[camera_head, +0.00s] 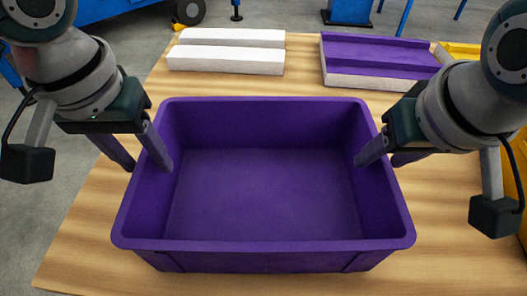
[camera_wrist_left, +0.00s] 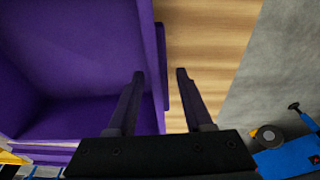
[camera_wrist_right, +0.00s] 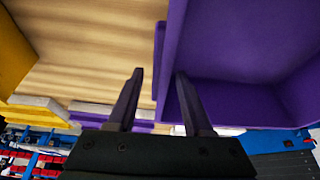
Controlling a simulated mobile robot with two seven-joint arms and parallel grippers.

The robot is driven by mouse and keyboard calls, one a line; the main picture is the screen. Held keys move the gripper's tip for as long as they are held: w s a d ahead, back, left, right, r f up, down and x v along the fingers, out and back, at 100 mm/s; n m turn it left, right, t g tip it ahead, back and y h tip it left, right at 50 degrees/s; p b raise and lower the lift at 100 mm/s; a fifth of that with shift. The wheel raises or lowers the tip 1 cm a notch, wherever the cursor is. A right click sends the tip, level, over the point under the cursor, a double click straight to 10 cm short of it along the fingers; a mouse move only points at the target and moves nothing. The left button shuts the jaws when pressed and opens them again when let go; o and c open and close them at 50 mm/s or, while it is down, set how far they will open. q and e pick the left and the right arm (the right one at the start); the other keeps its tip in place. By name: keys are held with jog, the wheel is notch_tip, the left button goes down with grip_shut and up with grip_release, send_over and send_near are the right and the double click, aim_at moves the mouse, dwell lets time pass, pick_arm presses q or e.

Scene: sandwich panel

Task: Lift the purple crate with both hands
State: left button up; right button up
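The purple crate (camera_head: 265,195) stands upright and empty on the wooden table. My left gripper (camera_head: 148,166) straddles the crate's left wall, one finger inside and one outside. In the left wrist view its fingers (camera_wrist_left: 160,75) are apart, with the crate's wall (camera_wrist_left: 148,55) between them and a gap on the outer side. My right gripper (camera_head: 377,162) straddles the right wall in the same way. In the right wrist view its fingers (camera_wrist_right: 159,72) are apart around the wall (camera_wrist_right: 172,40). Neither gripper is visibly clamped on the rim.
White panels (camera_head: 225,60) lie at the table's back left, behind the crate. A purple panel on a white one (camera_head: 375,55) lies at the back right. A yellow container (camera_head: 520,165) stands at the right edge. The wooden table (camera_head: 80,240) is clear left of the crate.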

pick_arm(q)
grip_shut()
pick_arm(e)
grip_shut()
dwell(0.9)
